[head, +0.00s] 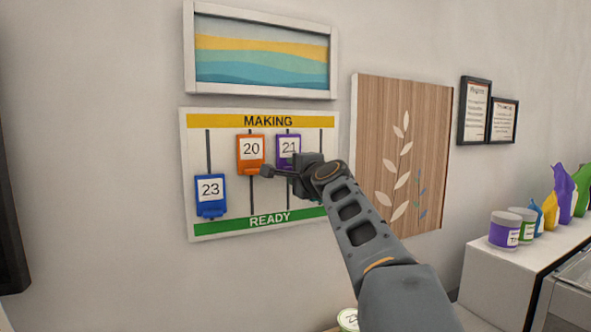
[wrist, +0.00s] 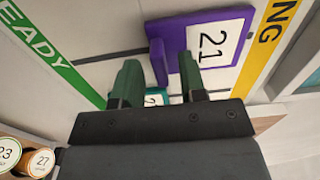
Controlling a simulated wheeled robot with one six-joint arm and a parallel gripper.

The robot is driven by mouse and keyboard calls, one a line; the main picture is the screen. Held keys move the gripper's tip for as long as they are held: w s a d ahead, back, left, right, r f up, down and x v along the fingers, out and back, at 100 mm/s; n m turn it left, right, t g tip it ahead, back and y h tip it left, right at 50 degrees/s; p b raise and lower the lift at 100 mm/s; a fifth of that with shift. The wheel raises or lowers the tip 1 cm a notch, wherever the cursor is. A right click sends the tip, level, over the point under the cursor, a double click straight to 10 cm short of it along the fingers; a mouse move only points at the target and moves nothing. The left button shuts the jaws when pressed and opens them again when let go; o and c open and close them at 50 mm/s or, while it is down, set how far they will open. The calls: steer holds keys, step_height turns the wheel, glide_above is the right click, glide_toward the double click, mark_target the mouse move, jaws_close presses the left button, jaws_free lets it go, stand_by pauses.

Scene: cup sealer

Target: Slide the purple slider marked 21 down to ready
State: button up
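The purple slider marked 21 (head: 289,147) sits high on its track, near the yellow MAKING band (head: 262,121). The green READY band (head: 250,224) is at the board's bottom. My gripper (head: 273,168) is in front of the board, over the slider's lower edge. In the wrist view, the purple slider (wrist: 212,45) is just beyond my gripper (wrist: 157,72). The fingers are apart, with the slider's projecting lip between them. The lip is close to the right finger and apart from the left one. I cannot tell whether either finger touches it.
The orange slider 20 (head: 251,150) is high, left of 21. The blue slider 23 (head: 210,193) is low at far left. A teal piece (wrist: 153,98) shows between my fingers in the wrist view. A counter with tubs (head: 504,229) stands at right.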

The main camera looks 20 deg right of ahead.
jaws_close()
stand_by(0.3)
stand_by(0.3)
